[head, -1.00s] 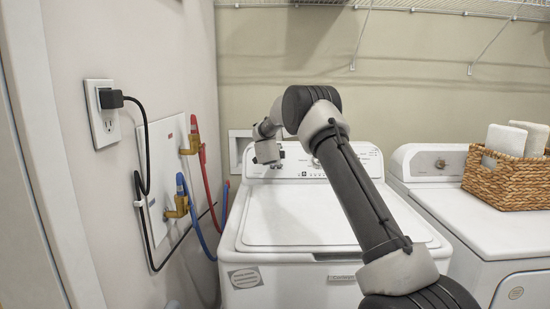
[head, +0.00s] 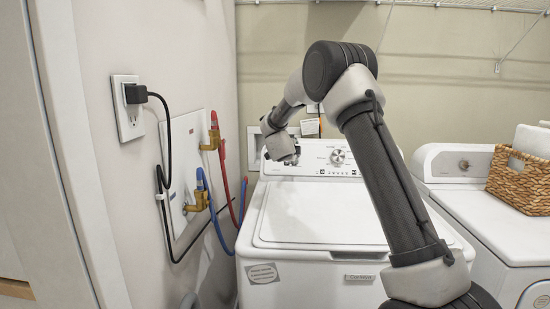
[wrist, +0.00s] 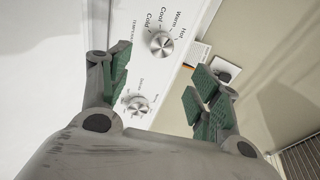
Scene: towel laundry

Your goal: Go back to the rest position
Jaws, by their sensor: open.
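My gripper (wrist: 158,88) is open and empty in the wrist view, its green-padded fingers apart. Between and beyond the fingers is the washer's control panel (wrist: 125,80) with silver knobs. In the head view my arm reaches up from the lower right and bends down to the left, its end in front of the left part of that panel. The fingers are hard to make out there. The white washer (head: 355,275) stands below the arm with its lid (head: 320,215) closed.
A wall outlet (head: 128,108) with a black plug and cord is on the left wall, near a valve box (head: 185,170) with red and blue hoses. A dryer (head: 480,215) stands at right, with a wicker basket (head: 520,183) holding towels. A wire shelf (head: 450,5) runs above.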

